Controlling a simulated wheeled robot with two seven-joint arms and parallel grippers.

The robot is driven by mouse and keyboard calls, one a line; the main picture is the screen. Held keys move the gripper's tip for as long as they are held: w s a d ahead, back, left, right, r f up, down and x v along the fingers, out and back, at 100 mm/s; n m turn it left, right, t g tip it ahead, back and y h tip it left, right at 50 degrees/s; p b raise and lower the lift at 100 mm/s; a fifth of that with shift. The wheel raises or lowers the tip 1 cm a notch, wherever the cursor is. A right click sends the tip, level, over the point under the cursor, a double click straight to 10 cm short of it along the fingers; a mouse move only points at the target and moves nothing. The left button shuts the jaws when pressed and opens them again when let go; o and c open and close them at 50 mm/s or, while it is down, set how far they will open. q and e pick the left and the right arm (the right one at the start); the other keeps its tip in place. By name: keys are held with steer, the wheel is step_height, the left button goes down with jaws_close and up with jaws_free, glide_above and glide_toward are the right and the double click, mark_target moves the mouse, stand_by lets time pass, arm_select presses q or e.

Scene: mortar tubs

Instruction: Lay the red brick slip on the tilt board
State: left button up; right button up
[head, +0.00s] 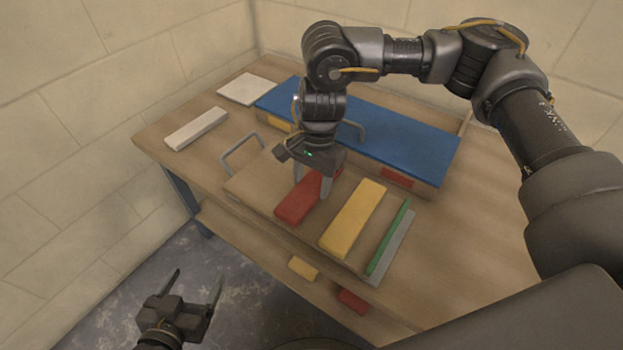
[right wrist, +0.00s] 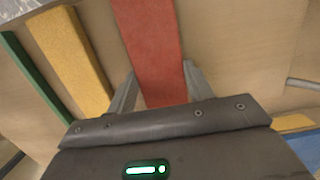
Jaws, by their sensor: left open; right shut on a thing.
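The red brick slip (head: 293,207) lies along the wooden board (head: 240,183) at the table's front, left of a yellow slip (head: 352,220). My right gripper (head: 312,190) points down and is shut on the red slip. The right wrist view shows one finger along each side of the red slip (right wrist: 150,45); whether it is lifted off the board I cannot tell. A blue-topped board (head: 400,140) lies behind; I cannot tell which board is the tilt board. My left gripper (head: 197,282) is open and empty, low in front of the table.
A green strip (head: 388,240) and a grey strip (head: 397,247) lie right of the yellow slip. A metal handle (head: 240,152) stands at the wooden board's far left. A pale bar (head: 196,128) and a white tile (head: 248,88) lie at the back left. The table's right side is clear.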

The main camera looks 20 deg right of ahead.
arm_select(q)
steer(key=shift+f+b, duration=0.35)
steer(key=shift+f, duration=0.05)
arm_select(e)
steer(key=shift+f, duration=0.4)
steer(key=o, duration=1.3)
steer(key=shift+o, duration=0.2)
arm_select(q)
steer(key=shift+d+r, duration=0.1)
steer(key=shift+r, duration=0.05)
arm_select(e)
steer(key=shift+r, duration=0.5)
steer(key=r, duration=0.2)
steer(key=r+p, duration=0.1)
steer(key=r, duration=0.2)
steer(key=w+d+r+p, duration=0.1)
steer(key=r, duration=0.2)
steer(key=shift+r, duration=0.15)
arm_select(q)
steer(key=s+a+f+n+g+y, duration=0.1)
steer(key=s+a+f+g+y, duration=0.1)
steer(key=a+f+g, duration=0.1)
steer(key=shift+s+a+f, duration=0.4)
steer(key=shift+a+f, duration=0.1)
steer(key=shift+a, duration=0.05)
arm_select(e)
steer(key=shift+d+r, duration=0.1)
steer(key=shift+r, duration=0.55)
